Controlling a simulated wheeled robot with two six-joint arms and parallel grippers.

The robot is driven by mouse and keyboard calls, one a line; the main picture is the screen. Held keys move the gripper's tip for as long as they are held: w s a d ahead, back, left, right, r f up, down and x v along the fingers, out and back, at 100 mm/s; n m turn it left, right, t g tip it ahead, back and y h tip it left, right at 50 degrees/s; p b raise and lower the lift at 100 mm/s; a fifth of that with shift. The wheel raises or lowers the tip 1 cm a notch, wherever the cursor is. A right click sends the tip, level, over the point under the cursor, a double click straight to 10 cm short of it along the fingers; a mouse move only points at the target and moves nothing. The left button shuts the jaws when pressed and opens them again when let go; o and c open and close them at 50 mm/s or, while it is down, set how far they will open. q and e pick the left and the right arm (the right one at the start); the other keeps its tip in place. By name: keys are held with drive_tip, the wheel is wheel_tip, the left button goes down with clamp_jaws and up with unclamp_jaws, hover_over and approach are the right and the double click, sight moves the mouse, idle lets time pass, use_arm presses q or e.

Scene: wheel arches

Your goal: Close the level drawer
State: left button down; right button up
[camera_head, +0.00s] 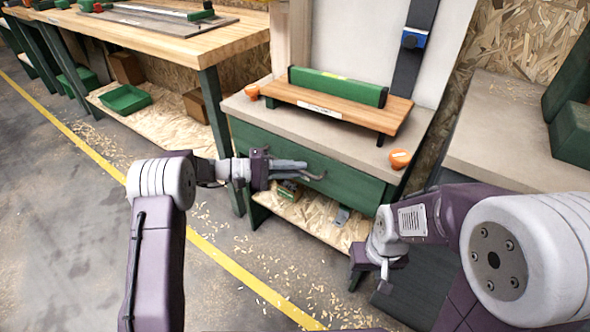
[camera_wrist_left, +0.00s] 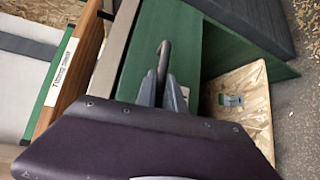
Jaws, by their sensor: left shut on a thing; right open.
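The drawer (camera_head: 345,186) has a dark green front under the grey top of the middle bench, with a grey bar handle (camera_head: 318,177). My left gripper (camera_head: 300,169) is shut on this handle, and its fingers cover part of it. In the left wrist view the handle (camera_wrist_left: 164,58) shows between the fingers (camera_wrist_left: 160,90), in front of the green drawer front (camera_wrist_left: 178,28). I cannot tell how far out the drawer stands. My right gripper (camera_head: 386,272) is open and empty, low at the right, apart from the drawer.
A green level (camera_head: 337,86) lies on a wooden stand (camera_head: 350,118) on the bench top. Orange cups (camera_head: 400,159) stand near it. A lower chipboard shelf (camera_head: 330,226) holds small items. A long workbench (camera_head: 170,52) stands left. The floor at left is open, with shavings.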

use_arm(q)
drive_tip(key=shift+w+d, duration=0.15)
drive_tip(key=shift+w, duration=0.15)
drive_tip(key=shift+s, duration=0.1)
drive_tip(key=c, duration=1.5)
unclamp_jaws()
drive_tip(key=shift+r, duration=0.1)
use_arm(e)
drive_tip(key=shift+w+d, duration=0.1)
drive_tip(key=shift+w, duration=0.05)
use_arm(q)
drive_tip(key=shift+o, duration=0.2)
drive_tip(key=shift+a+r, duration=0.15)
drive_tip(key=shift+a, duration=0.2)
drive_tip(key=s+a+p, duration=0.1)
drive_tip(key=a+p, duration=0.2)
drive_tip(key=a, duration=0.5)
drive_tip(key=shift+s+a+r, duration=0.2)
drive_tip(key=shift+r, duration=0.1)
use_arm(e)
wheel_tip(320, 180, up, 3)
drive_tip(key=shift+r, duration=0.2)
